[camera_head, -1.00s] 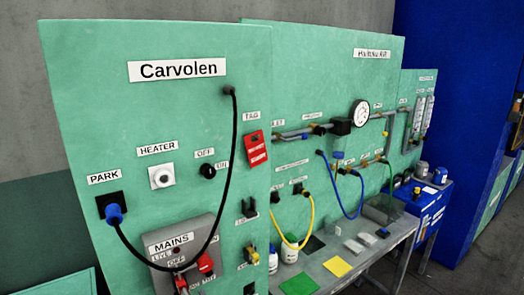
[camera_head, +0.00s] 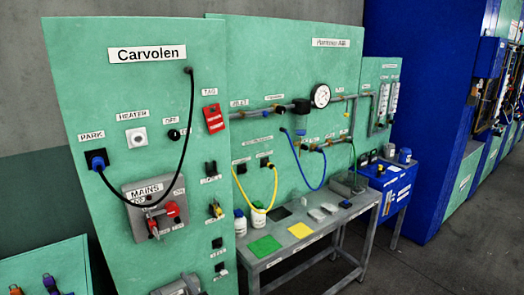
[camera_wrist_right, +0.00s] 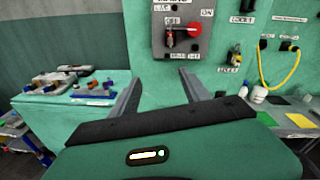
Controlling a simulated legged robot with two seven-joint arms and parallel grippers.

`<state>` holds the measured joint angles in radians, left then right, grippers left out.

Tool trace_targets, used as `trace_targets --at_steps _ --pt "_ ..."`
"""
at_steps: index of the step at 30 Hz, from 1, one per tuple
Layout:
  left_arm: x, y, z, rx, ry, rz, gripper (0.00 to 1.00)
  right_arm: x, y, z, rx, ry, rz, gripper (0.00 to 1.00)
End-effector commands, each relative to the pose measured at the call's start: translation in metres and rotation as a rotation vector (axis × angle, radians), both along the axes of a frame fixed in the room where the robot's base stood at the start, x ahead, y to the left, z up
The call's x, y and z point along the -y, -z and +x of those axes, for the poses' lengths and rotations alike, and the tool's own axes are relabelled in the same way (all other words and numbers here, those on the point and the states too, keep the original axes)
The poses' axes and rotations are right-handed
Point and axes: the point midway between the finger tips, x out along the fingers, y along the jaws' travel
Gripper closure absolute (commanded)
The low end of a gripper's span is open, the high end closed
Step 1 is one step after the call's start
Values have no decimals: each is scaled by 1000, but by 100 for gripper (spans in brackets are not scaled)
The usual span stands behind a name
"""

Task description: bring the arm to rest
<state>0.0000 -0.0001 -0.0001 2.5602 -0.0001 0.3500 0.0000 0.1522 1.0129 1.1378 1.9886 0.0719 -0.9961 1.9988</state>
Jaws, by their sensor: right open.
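My right gripper (camera_wrist_right: 160,88) shows in the right wrist view. Its two grey fingers stand apart with nothing between them. They point toward the green Carvolen panel (camera_head: 75,75), below its grey mains box (camera_head: 137,222). The mains box, with its red handle (camera_wrist_right: 195,30), is beyond the fingertips, and no contact with it shows. In the head view, a blue plug (camera_head: 98,160) sits at the PARK socket, with a black cable looping up to the panel's top. My left gripper is not in view.
A grey bench (camera_head: 322,224) with green and yellow pads stands right of the panel. A blue cabinet (camera_head: 390,188) is beyond it. A green worktop (camera_wrist_right: 60,112) with small parts lies at left. Dark floor is open at lower right.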

Motion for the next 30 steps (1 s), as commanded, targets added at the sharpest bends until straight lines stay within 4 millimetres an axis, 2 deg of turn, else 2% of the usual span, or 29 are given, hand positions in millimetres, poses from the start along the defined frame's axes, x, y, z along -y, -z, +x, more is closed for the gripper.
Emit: trace_targets --at_steps 2,4,5,6,8,9,11,12,15,18,21,23,30 --pt "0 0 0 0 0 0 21 8 36 -18 113 -110 -315 45" --pt "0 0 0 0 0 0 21 40 81 -33 240 -248 -699 45" --pt "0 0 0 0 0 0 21 60 100 -39 290 -314 -865 45" --pt "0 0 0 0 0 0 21 90 121 -46 344 -404 -1068 45" --pt "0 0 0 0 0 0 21 141 143 -57 404 -540 -1332 45" --pt "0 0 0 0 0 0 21 176 153 -65 431 -634 -1483 45" --pt "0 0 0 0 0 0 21 229 161 -80 454 -781 -1675 45" --pt "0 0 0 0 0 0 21 265 163 -92 459 -885 -1779 45" --pt "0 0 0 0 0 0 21 337 160 -129 462 -1143 -1943 45" --pt "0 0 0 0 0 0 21 383 153 -167 474 -1354 -1991 45" --pt "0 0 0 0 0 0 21 405 149 -192 492 -1477 -1983 45" --pt "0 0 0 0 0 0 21 409 149 -199 499 -1510 -1978 45" --pt "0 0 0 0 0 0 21 411 149 -200 503 -1520 -1974 45"
